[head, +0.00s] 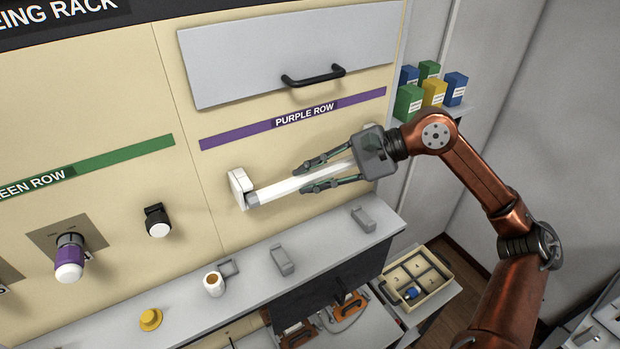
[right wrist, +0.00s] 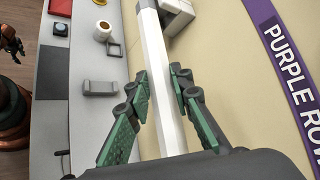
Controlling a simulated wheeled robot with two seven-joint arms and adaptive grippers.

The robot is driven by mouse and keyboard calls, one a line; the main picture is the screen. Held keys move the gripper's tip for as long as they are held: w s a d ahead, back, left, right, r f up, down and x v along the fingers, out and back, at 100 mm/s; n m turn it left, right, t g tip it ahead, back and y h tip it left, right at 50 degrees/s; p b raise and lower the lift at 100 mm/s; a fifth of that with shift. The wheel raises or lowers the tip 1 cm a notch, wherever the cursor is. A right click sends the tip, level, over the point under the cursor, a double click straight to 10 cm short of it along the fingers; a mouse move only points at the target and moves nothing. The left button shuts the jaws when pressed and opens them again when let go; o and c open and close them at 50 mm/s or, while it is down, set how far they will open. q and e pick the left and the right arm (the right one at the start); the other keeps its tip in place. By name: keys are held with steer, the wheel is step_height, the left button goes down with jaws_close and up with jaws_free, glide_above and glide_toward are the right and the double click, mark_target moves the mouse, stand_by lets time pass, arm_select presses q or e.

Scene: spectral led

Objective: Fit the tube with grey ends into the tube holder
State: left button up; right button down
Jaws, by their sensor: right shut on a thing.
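The white tube (head: 275,190) has a grey end (head: 252,199) at its left. Its other end is hidden by my right gripper. My right gripper (head: 300,181) is shut on the tube, one finger on each side; the right wrist view shows the same grip on the tube (right wrist: 163,100). The tube lies along the wall below the purple strip, tilted slightly up to the right. Its grey end is at the white tube holder (head: 238,187), which also shows in the right wrist view (right wrist: 178,12). I cannot tell whether it is seated.
A grey ledge (head: 330,248) runs below, bearing grey brackets (head: 282,262), a white cup (head: 213,284) and a yellow knob (head: 150,319). A purple-banded lamp (head: 69,258) and a black-and-white fitting (head: 158,221) project from the wall. A handled panel (head: 290,55) is above.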

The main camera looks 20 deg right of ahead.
stand_by(0.5)
steer(key=shift+b, duration=0.3)
steer(key=shift+w, duration=0.15)
steer(key=shift+w+r, duration=0.1)
steer(key=shift+w, duration=0.15)
steer(key=shift+w+a+p, duration=0.2)
steer(key=shift+w+p, duration=0.45)
steer(key=shift+w, duration=0.3)
steer(key=c, duration=1.6)
jaws_free()
